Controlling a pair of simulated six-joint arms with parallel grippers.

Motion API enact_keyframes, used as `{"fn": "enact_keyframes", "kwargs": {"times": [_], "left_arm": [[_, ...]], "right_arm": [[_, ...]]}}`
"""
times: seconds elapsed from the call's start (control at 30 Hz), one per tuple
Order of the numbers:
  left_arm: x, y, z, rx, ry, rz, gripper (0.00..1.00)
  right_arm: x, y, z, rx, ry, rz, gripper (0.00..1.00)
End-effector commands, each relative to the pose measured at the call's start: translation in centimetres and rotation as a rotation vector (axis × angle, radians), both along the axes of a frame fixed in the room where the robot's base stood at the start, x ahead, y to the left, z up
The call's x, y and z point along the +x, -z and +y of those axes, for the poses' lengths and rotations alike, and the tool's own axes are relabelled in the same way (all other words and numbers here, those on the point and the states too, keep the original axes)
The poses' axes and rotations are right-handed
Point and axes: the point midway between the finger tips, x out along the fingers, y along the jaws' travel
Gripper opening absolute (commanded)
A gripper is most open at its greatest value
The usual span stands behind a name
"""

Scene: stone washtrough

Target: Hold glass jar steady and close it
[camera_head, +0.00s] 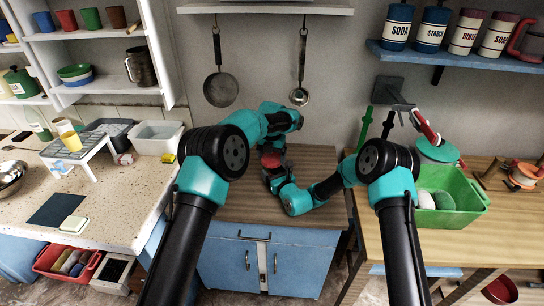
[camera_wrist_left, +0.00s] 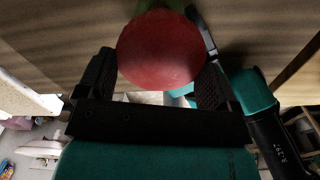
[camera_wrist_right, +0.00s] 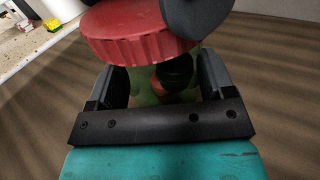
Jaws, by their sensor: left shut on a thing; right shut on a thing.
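The red ribbed lid (camera_wrist_right: 135,35) is large in the right wrist view, slightly tilted, and its round top (camera_wrist_left: 160,52) fills the space between the fingers in the left wrist view. My left gripper (camera_head: 270,150) is shut on the lid from above. My right gripper (camera_wrist_right: 163,78) is shut on the greenish, see-through glass jar (camera_wrist_right: 147,88) below the lid. Dark and reddish shapes show in or behind the jar. The arms hide most of the jar in the head view, where a little red lid (camera_head: 273,163) shows. Whether the lid touches the rim cannot be told.
The brown wooden counter (camera_head: 240,205) is clear around the arms. A pan (camera_head: 220,88) and a ladle (camera_head: 299,95) hang on the wall behind. A green bin (camera_head: 465,215) stands at the right, and a stone washtrough counter (camera_head: 110,205) at the left.

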Motion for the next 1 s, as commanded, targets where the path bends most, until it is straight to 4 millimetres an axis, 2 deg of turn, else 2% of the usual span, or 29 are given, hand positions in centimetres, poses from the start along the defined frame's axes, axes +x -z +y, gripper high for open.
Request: {"fn": "enact_keyframes", "kwargs": {"times": [0.13,0.4,0.43,0.57,0.83,1.0], "left_arm": [[0.0,-0.1,0.0,0.000,0.077,-0.001,0.64],[0.0,-0.1,0.0,0.001,0.083,-0.001,0.64],[0.0,-0.1,0.0,0.001,0.082,-0.001,0.86],[0.0,-0.1,0.0,0.000,0.082,-0.001,0.99],[0.0,-0.2,0.0,0.000,0.081,-0.001,1.00],[0.0,-1.7,0.0,0.000,0.080,-0.004,1.00]], "right_arm": [[0.0,0.1,0.0,0.000,0.001,0.002,0.10],[0.0,0.1,0.0,0.000,0.001,0.002,0.10],[0.0,0.1,0.0,0.000,0.001,0.002,0.10],[0.0,0.1,0.0,0.000,0.001,0.002,0.09],[0.0,0.1,0.0,-0.001,0.000,0.002,0.09],[0.0,0.1,0.0,-0.001,0.000,0.002,0.09]]}}
